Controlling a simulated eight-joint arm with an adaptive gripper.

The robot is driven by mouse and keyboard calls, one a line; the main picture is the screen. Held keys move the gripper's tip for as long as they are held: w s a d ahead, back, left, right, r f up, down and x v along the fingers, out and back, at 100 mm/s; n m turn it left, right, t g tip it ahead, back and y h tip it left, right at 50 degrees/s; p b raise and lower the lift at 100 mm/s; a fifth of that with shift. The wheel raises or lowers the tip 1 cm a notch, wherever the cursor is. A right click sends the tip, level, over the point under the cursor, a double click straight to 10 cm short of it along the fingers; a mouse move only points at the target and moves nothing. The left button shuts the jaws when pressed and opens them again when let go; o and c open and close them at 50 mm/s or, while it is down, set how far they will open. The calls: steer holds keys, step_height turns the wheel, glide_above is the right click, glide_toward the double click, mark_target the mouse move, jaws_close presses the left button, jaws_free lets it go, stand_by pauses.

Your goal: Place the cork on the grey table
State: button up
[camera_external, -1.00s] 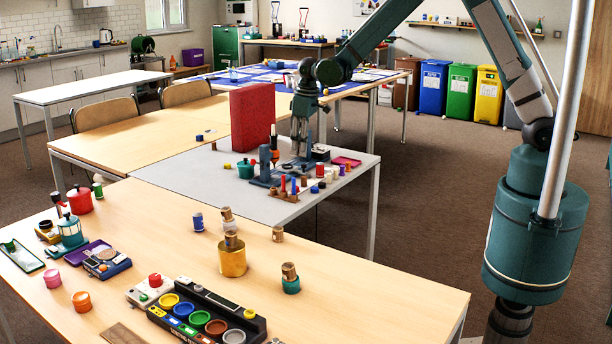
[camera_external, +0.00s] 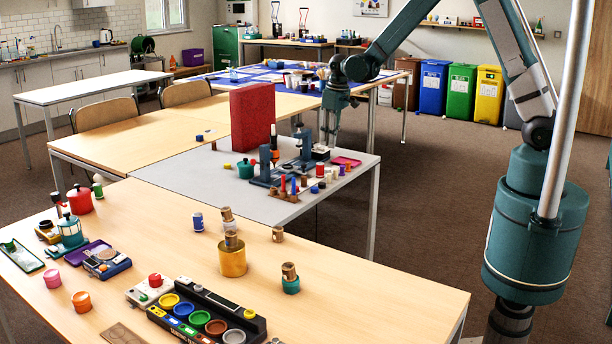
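Several brown cork-like pieces are on the near wooden table. One cork (camera_external: 278,234) stands alone near its far right edge. Another cork (camera_external: 231,239) sits on a yellow jar (camera_external: 232,262), and a third (camera_external: 289,271) tops a teal jar. I cannot tell which one the task means. The grey table (camera_external: 185,173) stands behind the wooden table. My gripper (camera_external: 328,144) points down over the grey table's far right part, away from these corks. Its fingers are too small to tell whether they are open or hold anything.
A tall red block (camera_external: 252,117) stands on the grey table. A teal pot (camera_external: 245,168), a blue stand (camera_external: 266,172) and small coloured pieces crowd its right half. Its left part is mostly clear. A black tray of coloured cups (camera_external: 207,312) lies on the wooden table.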

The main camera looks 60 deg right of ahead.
steer(key=shift+a, duration=0.1)
stand_by(0.5)
steer(key=w+a+n, duration=0.2)
steer(key=w+a, duration=0.1)
steer(key=a, duration=0.7)
steer(key=w+a+n, duration=0.2)
steer(key=a, duration=0.9)
steer(key=n+g+y, duration=0.1)
steer(key=n, duration=1.1)
glide_above(206, 279)
steer(key=shift+s+d+f+b, duration=0.1)
steer(key=shift+d+f+b, duration=0.05)
steer(key=shift+f, duration=0.35)
steer(key=shift+d+f+b, duration=0.1)
steer(key=shift+f+b, duration=0.05)
steer(key=shift+f, duration=0.35)
steer(key=shift+f, duration=0.1)
steer(key=shift+f+b, duration=0.45)
steer(key=shift+f, duration=2.6)
steer(key=shift+f+b, duration=0.3)
steer(key=shift+f, duration=1.55)
